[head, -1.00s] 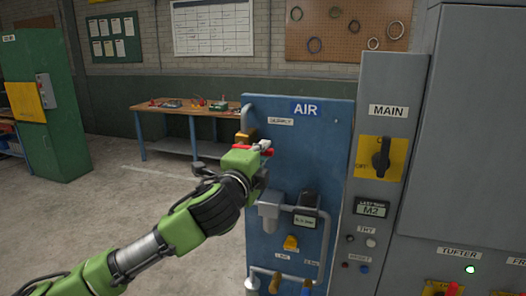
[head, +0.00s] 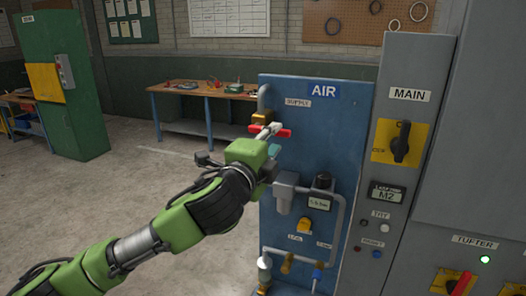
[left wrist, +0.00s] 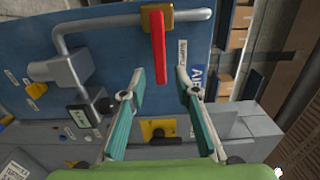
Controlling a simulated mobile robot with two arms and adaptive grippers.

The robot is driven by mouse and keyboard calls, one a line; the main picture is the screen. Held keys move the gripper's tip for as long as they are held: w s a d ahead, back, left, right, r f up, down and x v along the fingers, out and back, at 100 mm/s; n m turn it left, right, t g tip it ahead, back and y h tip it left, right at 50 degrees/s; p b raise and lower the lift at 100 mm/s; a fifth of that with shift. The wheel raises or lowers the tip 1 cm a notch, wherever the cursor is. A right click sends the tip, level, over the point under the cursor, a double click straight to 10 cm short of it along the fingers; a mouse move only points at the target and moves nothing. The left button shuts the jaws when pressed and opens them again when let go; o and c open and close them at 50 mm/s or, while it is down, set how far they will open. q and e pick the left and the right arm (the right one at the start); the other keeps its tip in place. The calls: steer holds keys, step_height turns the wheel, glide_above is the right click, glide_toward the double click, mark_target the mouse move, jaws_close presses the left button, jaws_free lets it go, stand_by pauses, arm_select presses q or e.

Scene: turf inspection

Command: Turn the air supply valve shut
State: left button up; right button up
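The air supply valve has a brass body (head: 262,117) and a red lever handle (head: 284,133), on a grey pipe at the upper left of the blue AIR panel (head: 340,130). In the head view the handle lies roughly crosswise to the pipe. My left gripper (head: 268,131) is at the handle and hides part of it. In the left wrist view the brass body (left wrist: 172,17) is at the top and the red handle (left wrist: 158,50) points down. Its free end is between the spread fingertips of my left gripper (left wrist: 158,82), with gaps on both sides. My right gripper is not in view.
The grey MAIN cabinet with a yellow-backed switch (head: 400,142) stands right of the panel. A pressure regulator (head: 318,197) and a yellow knob (head: 306,225) sit lower on the panel.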

arm_select(q)
steer(key=v, duration=0.7)
